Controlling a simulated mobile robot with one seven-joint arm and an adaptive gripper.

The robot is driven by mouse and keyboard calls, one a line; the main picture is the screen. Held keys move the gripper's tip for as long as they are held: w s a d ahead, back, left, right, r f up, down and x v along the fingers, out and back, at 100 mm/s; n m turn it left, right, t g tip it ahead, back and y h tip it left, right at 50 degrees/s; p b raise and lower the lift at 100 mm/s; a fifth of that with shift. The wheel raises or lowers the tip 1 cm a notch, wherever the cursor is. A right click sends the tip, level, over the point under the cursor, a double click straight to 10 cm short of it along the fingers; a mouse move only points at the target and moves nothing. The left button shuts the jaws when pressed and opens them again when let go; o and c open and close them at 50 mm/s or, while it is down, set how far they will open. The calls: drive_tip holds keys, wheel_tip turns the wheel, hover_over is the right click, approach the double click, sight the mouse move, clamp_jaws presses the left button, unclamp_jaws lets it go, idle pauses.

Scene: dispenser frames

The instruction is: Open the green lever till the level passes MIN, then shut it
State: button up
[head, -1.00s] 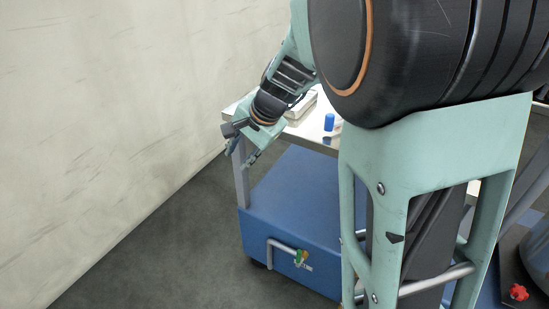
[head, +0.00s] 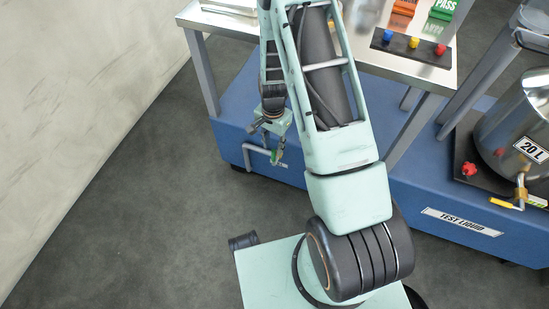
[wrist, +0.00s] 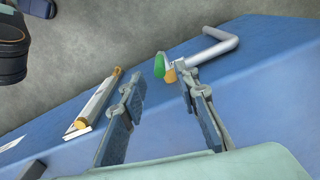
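The green lever (wrist: 159,65) sits on a small brass valve (wrist: 170,75) at the end of a grey bent pipe (wrist: 215,48) on the blue cabinet's side. In the head view the lever (head: 275,156) shows small, close by my gripper (head: 270,135). In the wrist view my gripper (wrist: 161,84) is open. Its fingers stand apart, with the lever and valve between and beyond the tips; I see no clear contact. A pale tube with brass ends (wrist: 97,103), perhaps the level gauge, lies left of the fingers. No level or MIN mark is readable.
The blue cabinet (head: 415,190) carries a TEST LIQUID label. At right stand a 20 L steel tank (head: 520,120) with a yellow-handled tap (head: 507,203) and a red knob (head: 469,170). A table (head: 390,65) with coloured buttons stands above. The floor at left is clear.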

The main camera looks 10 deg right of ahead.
sight(274, 159)
wheel_tip(274, 159, down, 9)
drive_tip(key=shift+f+b, duration=0.2)
drive_tip(key=shift+b, duration=0.9)
clamp_jaws()
